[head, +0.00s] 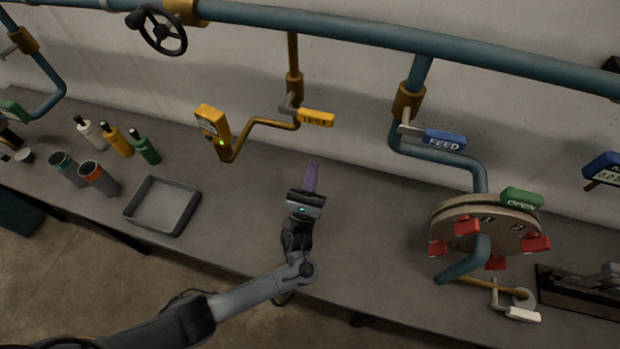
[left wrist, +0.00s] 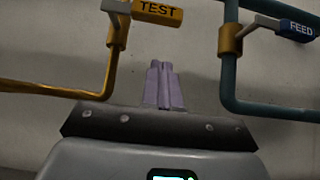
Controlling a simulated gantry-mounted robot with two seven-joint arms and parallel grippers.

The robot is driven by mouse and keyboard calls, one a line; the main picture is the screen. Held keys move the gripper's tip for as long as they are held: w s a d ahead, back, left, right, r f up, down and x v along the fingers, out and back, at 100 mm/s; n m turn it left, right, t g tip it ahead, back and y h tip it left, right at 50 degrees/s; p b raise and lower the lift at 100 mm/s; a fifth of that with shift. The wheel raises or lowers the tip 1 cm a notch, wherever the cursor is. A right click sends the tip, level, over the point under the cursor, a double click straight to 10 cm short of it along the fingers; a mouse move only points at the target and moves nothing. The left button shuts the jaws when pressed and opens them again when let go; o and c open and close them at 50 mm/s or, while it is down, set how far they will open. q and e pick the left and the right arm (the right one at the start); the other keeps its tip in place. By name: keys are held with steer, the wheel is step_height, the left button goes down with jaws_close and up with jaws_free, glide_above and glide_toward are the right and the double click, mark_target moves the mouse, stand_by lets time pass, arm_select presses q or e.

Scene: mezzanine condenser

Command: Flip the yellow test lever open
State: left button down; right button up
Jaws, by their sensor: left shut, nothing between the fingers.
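The yellow test lever (head: 316,118) is a short yellow handle marked TEST on a thin copper-coloured pipe. In the head view it points to the right from its valve. It also shows at the top of the left wrist view (left wrist: 157,12), up and to the left of the fingers. My left gripper (head: 311,178) is shut and empty, with purple fingers together. In the head view it is below the lever and apart from it. In the left wrist view its fingertips (left wrist: 161,68) point up between the copper pipe and the blue pipe. My right gripper is not in view.
A yellow meter (head: 213,125) hangs left of the lever. A blue FEED lever (head: 444,140) and a round plate (head: 455,212) with red clips stand to the right. A grey tray (head: 162,205), bottles and cups are at left. Bare bench (head: 360,220) lies around my left gripper.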

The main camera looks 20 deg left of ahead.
mark_target(320, 125)
arm_select(q)
steer(key=w+r+p, duration=0.2)
steer(key=w+r, duration=0.2)
steer(key=r, duration=0.4)
steer(key=shift+a, duration=0.25)
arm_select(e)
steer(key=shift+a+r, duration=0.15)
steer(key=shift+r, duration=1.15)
arm_select(q)
steer(key=shift+r+n+y+p, duration=0.2)
steer(key=shift+n+y+p, duration=0.1)
steer(key=shift+n+y, duration=0.1)
steer(key=shift+d+r+n+y, duration=0.1)
steer(key=shift+d+n+y, duration=0.15)
steer(key=shift+n+y, duration=0.25)
steer(key=shift+a, duration=0.1)
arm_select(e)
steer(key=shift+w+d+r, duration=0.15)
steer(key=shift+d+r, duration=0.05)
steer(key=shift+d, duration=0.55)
